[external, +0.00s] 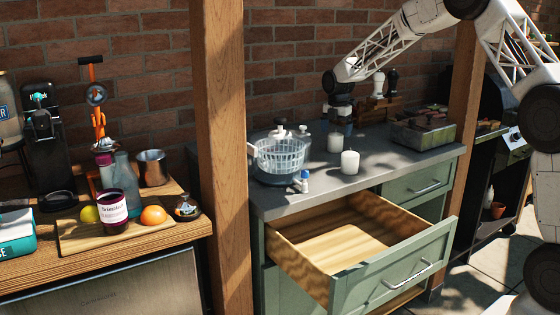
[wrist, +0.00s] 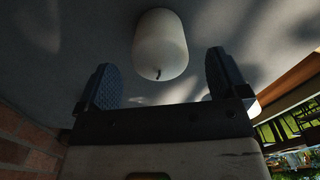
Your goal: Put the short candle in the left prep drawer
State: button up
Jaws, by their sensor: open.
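Two white candles stand on the grey counter in the external view: a front candle (external: 350,162) and another candle (external: 334,144) just behind and left of it, partly hidden by my gripper. I cannot tell for sure which is the short one. My gripper (external: 340,117) is above the rear candle. In the wrist view, my gripper (wrist: 160,80) is open and empty, and a white candle with a dark wick (wrist: 160,45) shows beyond the gap between its fingers. The left prep drawer (external: 330,246) is pulled open and empty.
A salad spinner (external: 279,158) and a small blue-and-white bottle (external: 303,181) are on the counter's left. A wooden post (external: 222,150) rises at left. A crate (external: 423,132) stands at right, and the upper right drawer (external: 415,189) is shut.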

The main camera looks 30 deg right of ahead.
aim_at(336, 137)
jog(key=shift+a+f, duration=0.1)
jog(key=shift+f, duration=2.45)
jog(key=shift+c, duration=0.4)
jog(key=c, duration=1.1)
jog(key=shift+r, duration=0.1)
jog(key=shift+r, duration=0.75)
notch_tip(336, 137, up, 2)
jog(key=shift+r, duration=0.1)
jog(key=s, duration=1)
jog(key=s+a+r, duration=0.1)
jog(key=s, duration=0.5)
jog(key=shift+a, duration=0.1)
